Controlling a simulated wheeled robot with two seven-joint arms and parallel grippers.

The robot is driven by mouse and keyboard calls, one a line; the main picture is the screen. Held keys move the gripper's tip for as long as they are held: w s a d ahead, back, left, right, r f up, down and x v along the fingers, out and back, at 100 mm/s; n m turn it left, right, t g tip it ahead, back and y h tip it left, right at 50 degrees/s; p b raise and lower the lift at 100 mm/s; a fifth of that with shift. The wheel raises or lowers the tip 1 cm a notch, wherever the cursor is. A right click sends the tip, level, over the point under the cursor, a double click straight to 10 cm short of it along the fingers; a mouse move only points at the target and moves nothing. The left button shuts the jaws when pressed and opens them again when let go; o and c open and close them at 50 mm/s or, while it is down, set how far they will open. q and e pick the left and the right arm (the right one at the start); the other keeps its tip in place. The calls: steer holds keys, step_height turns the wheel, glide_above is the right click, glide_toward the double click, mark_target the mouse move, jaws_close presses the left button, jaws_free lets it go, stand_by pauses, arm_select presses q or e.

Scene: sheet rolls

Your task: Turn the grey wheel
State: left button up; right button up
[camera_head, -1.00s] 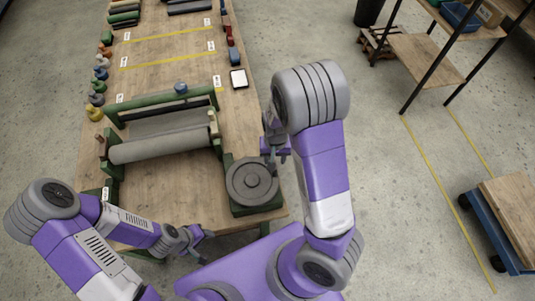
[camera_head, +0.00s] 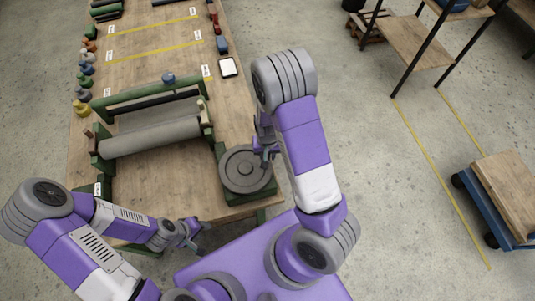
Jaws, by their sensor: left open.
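The grey wheel (camera_head: 240,174) lies flat on a green base at the right end of the roller machine, near the front right corner of the table. My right gripper (camera_head: 267,158) points down at the wheel's upper right edge and overlaps it in the picture. I cannot tell whether it touches the wheel, and its fingers are too small and dark to read. My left gripper (camera_head: 196,238) is open and empty, low in front of the table's front edge, apart from the wheel.
The grey roller (camera_head: 150,138) sits in a green frame left of the wheel. Coloured weights (camera_head: 82,94) line the table's left edge. A white tablet (camera_head: 228,67) lies at the right edge. A blue cart (camera_head: 490,205) and a shelf (camera_head: 415,50) stand to the right.

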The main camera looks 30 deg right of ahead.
jaws_close()
steer(key=shift+w, duration=0.15)
